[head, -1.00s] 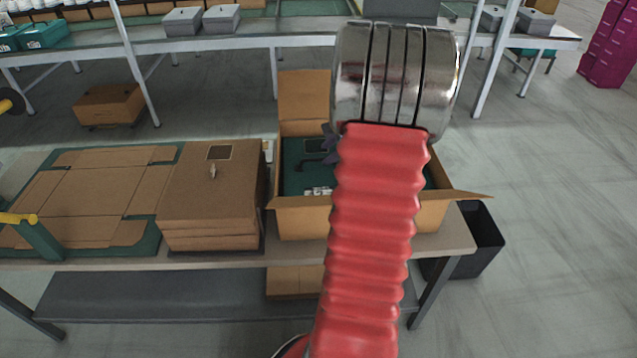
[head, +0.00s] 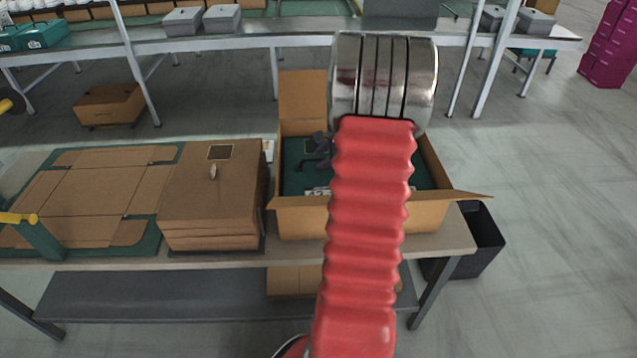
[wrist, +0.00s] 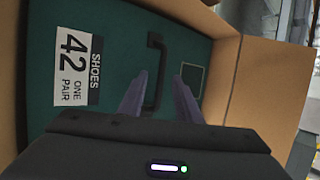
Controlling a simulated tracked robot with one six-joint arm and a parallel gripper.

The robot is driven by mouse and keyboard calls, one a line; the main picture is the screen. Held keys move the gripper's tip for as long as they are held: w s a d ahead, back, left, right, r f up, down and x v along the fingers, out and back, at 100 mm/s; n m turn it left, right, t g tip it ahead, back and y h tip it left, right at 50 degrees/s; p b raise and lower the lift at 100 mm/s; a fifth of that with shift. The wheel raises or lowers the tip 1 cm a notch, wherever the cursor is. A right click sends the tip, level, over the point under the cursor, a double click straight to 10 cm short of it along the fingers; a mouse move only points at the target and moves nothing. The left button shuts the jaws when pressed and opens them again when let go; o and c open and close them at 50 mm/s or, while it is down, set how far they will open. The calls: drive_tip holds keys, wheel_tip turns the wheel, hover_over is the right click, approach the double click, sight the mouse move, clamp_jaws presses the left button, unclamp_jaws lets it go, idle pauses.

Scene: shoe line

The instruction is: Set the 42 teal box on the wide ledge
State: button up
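The 42 teal box (head: 293,178) lies inside an open cardboard carton (head: 302,221) on the near table. In the wrist view the teal box (wrist: 115,28) shows a white label reading SHOES 42 ONE PAIR and a dark handle (wrist: 153,60). My gripper (wrist: 160,78) is open, its two fingers apart with the handle between them in the picture; I cannot tell how deep they reach. In the head view my gripper (head: 319,146) is partly hidden behind my arm, over the carton. I cannot tell which surface is the wide ledge.
A closed brown box (head: 205,195) stands left of the carton, beside flattened cardboard (head: 95,190). The carton's flaps (head: 303,95) stand open. A black bin (head: 480,240) is at the right. A long bench (head: 300,38) behind carries grey boxes (head: 222,18) and teal boxes (head: 42,35).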

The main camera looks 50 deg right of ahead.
drive_tip(key=shift+c, duration=0.4)
clamp_jaws()
idle(0.8)
